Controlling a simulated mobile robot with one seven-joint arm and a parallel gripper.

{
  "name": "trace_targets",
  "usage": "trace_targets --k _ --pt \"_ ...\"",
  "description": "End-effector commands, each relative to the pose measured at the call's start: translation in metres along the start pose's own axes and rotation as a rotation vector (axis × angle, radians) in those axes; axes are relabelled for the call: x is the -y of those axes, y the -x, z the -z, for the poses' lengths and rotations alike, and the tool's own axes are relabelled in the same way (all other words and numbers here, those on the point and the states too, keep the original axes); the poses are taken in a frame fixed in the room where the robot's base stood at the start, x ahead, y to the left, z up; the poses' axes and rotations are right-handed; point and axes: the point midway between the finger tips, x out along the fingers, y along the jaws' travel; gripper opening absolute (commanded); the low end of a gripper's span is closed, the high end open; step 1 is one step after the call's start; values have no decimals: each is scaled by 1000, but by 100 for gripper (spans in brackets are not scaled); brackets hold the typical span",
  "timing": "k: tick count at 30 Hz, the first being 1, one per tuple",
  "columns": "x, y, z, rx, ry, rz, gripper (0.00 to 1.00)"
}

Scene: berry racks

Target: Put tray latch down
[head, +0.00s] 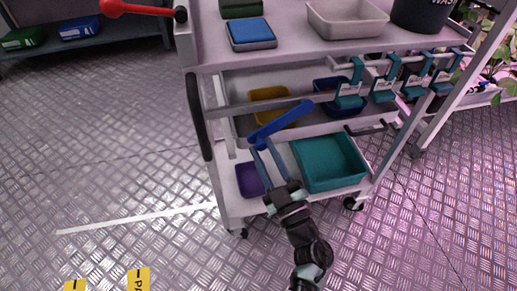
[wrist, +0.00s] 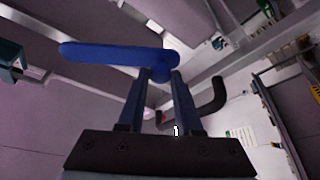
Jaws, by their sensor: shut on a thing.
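The tray latch is a blue lever (head: 285,122) at the front of the cart's middle shelf, slanting up to the right in the head view. In the wrist view the blue lever (wrist: 110,56) runs left from a rounded end, with its long arm free. My gripper (head: 262,147) reaches up from below to the lever's lower left end. The exact contact is partly hidden by the fingers.
The cart's lower shelf holds a teal bin (head: 330,163) and a purple bin (head: 249,180). A yellow bin (head: 268,95) sits behind the lever. A dark bent handle (head: 366,128) is to its right, with teal clamps (head: 350,85) on the rail. The floor at left is open.

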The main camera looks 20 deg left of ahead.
Motion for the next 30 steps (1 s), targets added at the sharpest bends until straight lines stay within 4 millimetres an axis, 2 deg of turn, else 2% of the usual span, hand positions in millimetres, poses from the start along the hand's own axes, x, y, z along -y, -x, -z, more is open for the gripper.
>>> trace_targets --k 1,15,30 --pt "0 4 -9 1 44 16 0" --pt "-18 25 -58 2 458 189 0" --pt "-51 38 -90 1 825 344 0"
